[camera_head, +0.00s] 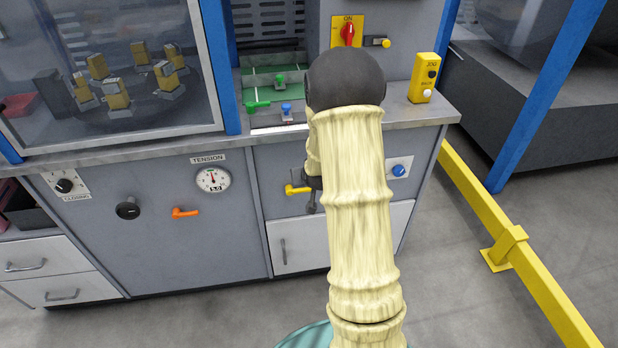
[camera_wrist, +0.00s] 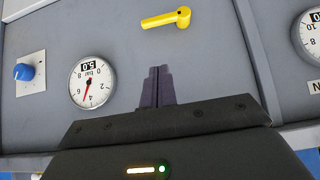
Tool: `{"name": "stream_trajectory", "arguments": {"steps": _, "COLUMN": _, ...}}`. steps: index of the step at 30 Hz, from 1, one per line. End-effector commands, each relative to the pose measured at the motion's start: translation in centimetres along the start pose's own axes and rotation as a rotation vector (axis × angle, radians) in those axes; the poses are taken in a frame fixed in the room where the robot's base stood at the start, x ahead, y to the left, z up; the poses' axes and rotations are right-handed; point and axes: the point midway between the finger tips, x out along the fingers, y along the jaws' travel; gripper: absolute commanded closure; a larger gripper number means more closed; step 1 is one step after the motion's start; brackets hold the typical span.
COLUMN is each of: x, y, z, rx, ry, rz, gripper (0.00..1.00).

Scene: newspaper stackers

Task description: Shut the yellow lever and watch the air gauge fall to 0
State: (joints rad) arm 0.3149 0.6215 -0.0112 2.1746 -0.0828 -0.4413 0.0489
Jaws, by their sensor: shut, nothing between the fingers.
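The yellow lever (camera_wrist: 165,19) lies level on the grey panel, its round pivot at the right of the wrist view, which looks upside down. In the head view the lever (camera_head: 297,190) shows just left of my arm, its handle end partly covered. The round white air gauge (camera_wrist: 91,84), marked bar, shows 5.0 in its small window, with a red needle. My arm hides this gauge in the head view. My gripper (camera_wrist: 158,70) is shut and empty, its dark fingertips apart from the lever in the picture and to the right of the gauge.
A blue knob (camera_wrist: 23,72) sits beyond the gauge; it also shows in the head view (camera_head: 399,170). The tension gauge (camera_head: 213,179) and an orange lever (camera_head: 185,212) are on the left panel. A yellow rail (camera_head: 510,240) runs along the floor at right.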

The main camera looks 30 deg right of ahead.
Motion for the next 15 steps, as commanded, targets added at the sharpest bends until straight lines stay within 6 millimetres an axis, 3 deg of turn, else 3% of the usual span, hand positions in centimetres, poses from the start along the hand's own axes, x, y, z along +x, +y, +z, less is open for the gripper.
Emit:
{"name": "stream_trajectory", "arguments": {"steps": 11, "x": 6.7, "y": -0.1, "z": 0.1, "rx": 0.000, "ry": -0.002, "rz": -0.001, "gripper": 1.00}}
{"name": "stream_trajectory", "arguments": {"steps": 15, "x": 8.3, "y": -0.1, "z": 1.8, "rx": 0.000, "ry": -0.005, "rz": -0.001, "gripper": 1.00}}
